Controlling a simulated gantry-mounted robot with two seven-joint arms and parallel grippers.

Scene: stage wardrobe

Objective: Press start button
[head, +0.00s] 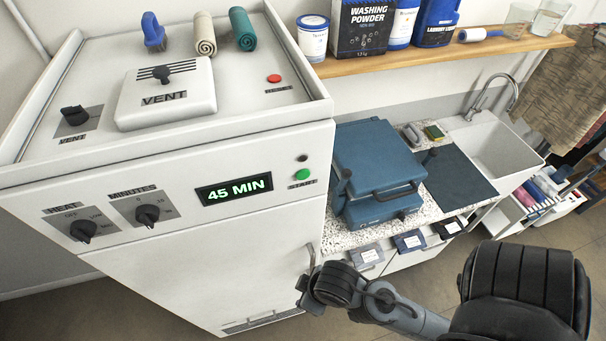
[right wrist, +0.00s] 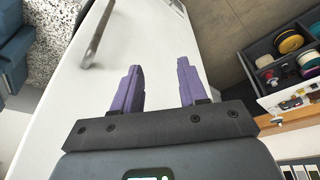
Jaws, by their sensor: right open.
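A green start button (head: 302,175) sits on the front panel of a white cabinet machine (head: 180,262), above a label reading START. A lit display (head: 234,190) left of it reads 45 MIN. My right arm comes in from the lower right in the head view, with its hand low by the cabinet's right edge, below the button and apart from it. In the right wrist view my right gripper (right wrist: 161,85) is open and empty, its two purple fingers in front of the white cabinet front near a metal handle (right wrist: 99,34). My left gripper is out of view.
Heat (head: 84,229) and minutes (head: 147,214) knobs sit left of the display. A red button (head: 274,78) and vent lid (head: 166,93) are on top. A blue press (head: 376,170) stands on the speckled counter at right. A drawer of spools (right wrist: 289,55) shows in the wrist view.

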